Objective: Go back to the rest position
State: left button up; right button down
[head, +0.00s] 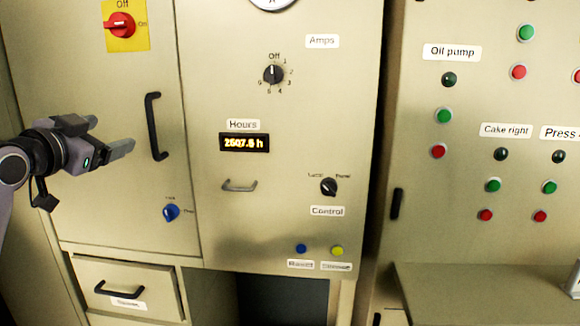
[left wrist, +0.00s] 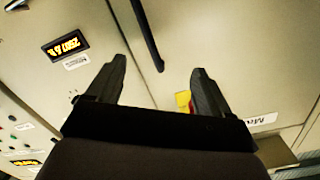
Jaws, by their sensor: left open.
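My left gripper (head: 112,136) is in front of the left cabinet door in the head view. Its fingers point right toward the black vertical door handle (head: 155,126). The fingers are apart and hold nothing. In the left wrist view the two fingers of my left gripper (left wrist: 160,88) stand wide apart, with the door handle (left wrist: 148,35) beyond them. My right gripper is in neither view.
The beige cabinet (head: 290,110) carries a black dial (head: 273,74), an hours display (head: 244,143) and a red switch (head: 120,25). A drawer (head: 127,288) is at lower left. A button panel (head: 470,130) stands at right above a beige ledge (head: 480,290).

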pick_arm(q)
jog(key=s+d+f+n+g, duration=0.1)
jog(key=s+d+f, duration=0.15)
jog(key=f, duration=0.85)
jog(key=s+d+f+g+p, duration=0.1)
jog(key=d+f+g, duration=0.15)
jog(key=f, duration=0.75)
jog(key=s+d+f+n, duration=0.1)
jog(key=s+d+f, duration=0.15)
jog(key=f, duration=0.85)
jog(key=s+d+f+n+g, duration=0.1)
jog(key=s+d+f, duration=0.2)
jog(key=s+f, duration=0.6)
jog(key=s+d+f+n+g+p, duration=0.1)
jog(key=s+d+f, duration=0.3)
jog(key=s+f, duration=0.5)
jog(key=s+g, duration=0.1)
jog(key=s, duration=0.5)
jog(key=shift+s+f+h+p, duration=0.25)
jog(key=shift+s+h+p, duration=0.05)
jog(key=shift+s, duration=0.05)
jog(key=shift+d, duration=0.1)
